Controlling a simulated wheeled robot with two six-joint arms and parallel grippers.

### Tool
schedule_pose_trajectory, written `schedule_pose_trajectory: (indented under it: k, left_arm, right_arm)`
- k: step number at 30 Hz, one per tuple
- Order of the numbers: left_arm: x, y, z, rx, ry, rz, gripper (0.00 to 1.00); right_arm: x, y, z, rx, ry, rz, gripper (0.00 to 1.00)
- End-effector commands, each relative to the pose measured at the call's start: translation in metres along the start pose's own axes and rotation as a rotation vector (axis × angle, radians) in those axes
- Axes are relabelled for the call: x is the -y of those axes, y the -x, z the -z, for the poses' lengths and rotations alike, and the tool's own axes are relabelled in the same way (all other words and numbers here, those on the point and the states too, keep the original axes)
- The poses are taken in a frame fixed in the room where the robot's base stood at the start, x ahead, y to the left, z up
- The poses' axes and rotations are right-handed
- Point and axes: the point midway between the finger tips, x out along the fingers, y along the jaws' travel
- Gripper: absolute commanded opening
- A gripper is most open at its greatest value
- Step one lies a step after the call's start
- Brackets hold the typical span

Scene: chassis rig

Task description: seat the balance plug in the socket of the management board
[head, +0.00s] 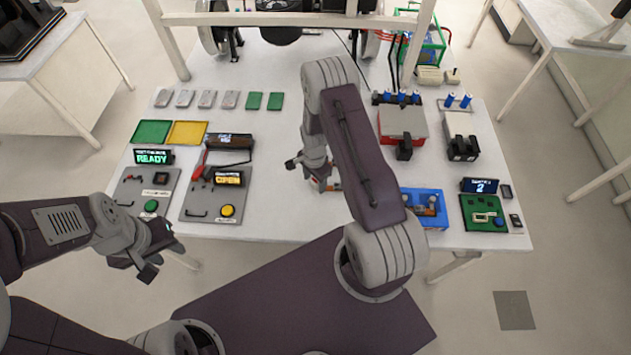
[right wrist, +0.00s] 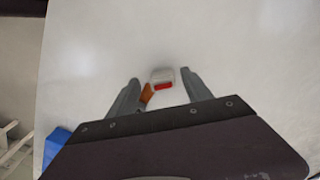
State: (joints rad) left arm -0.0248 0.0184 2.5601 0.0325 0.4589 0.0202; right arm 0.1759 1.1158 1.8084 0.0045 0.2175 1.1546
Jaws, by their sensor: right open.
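A small white block with a red face (right wrist: 162,78) and an orange piece (right wrist: 147,93) beside it, perhaps the balance plug and its lead, lies on the white table. In the right wrist view they show between the fingers of my right gripper (right wrist: 161,92), which is open. In the head view my right gripper (head: 308,170) is low over the table's middle, and its arm hides part of the table. A green board (head: 483,213) at the right front, with pale parts on it, may be the management board. My left gripper (head: 162,252) is open and empty, off the table's front edge.
A blue tray (head: 425,222) with parts in it is right of my right arm. Two grey panels (head: 210,203) with displays, and a green and a yellow tray (head: 187,133), are at the left. A red-and-grey box (head: 402,122) stands behind. The table's centre left is clear.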

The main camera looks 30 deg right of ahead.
Motion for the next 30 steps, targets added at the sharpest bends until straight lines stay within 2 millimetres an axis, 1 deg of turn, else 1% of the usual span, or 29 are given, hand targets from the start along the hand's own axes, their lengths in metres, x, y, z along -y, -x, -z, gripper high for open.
schedule_pose_trajectory:
  k: [3, 9, 10, 11, 12, 14, 15, 16, 25, 28, 30]
  left_arm:
    - [0.000, 0.003, 0.000, 0.000, 0.000, 0.000, 0.36]
    - [0.000, 0.002, 0.000, 0.000, 0.000, 0.000, 0.36]
    - [0.000, 0.002, 0.000, 0.000, 0.000, 0.000, 0.36]
    - [0.000, 0.002, 0.000, 0.000, 0.000, 0.000, 0.36]
    - [0.000, 0.002, 0.000, 0.000, 0.000, 0.000, 0.36]
    - [0.000, 0.002, 0.000, 0.000, 0.000, 0.000, 0.36]
    - [0.000, 0.002, 0.000, 0.000, 0.000, 0.000, 0.36]
    - [0.000, 0.002, 0.000, 0.001, 0.000, 0.000, 0.36]
    - [0.000, 0.001, 0.000, 0.000, 0.000, 0.000, 0.36]
    - [0.000, -0.002, 0.000, 0.000, 0.000, 0.000, 0.36]
    - [0.000, -0.005, -0.001, 0.000, 0.000, 0.000, 0.36]
  right_arm:
    - [0.000, -0.011, 0.000, 0.001, -0.001, 0.000, 0.58]
    - [0.000, -0.013, 0.000, 0.000, -0.001, 0.002, 0.58]
    - [0.000, -0.012, 0.000, 0.000, -0.001, 0.002, 0.53]
    - [0.000, -0.012, 0.000, 0.000, 0.000, 0.002, 0.44]
    - [0.000, -0.012, 0.000, 0.000, 0.000, 0.002, 0.33]
    - [0.000, -0.012, 0.000, 0.000, 0.000, 0.002, 0.16]
    - [0.000, -0.012, 0.000, 0.000, 0.000, 0.002, 0.05]
    - [0.000, -0.012, 0.000, 0.000, 0.000, 0.002, 0.00]
    - [0.001, -0.010, 0.000, 0.000, 0.000, 0.003, 0.00]
    - [0.001, -0.004, 0.001, -0.001, 0.000, 0.004, 0.00]
    - [0.001, 0.004, 0.001, -0.002, 0.000, 0.004, 0.00]
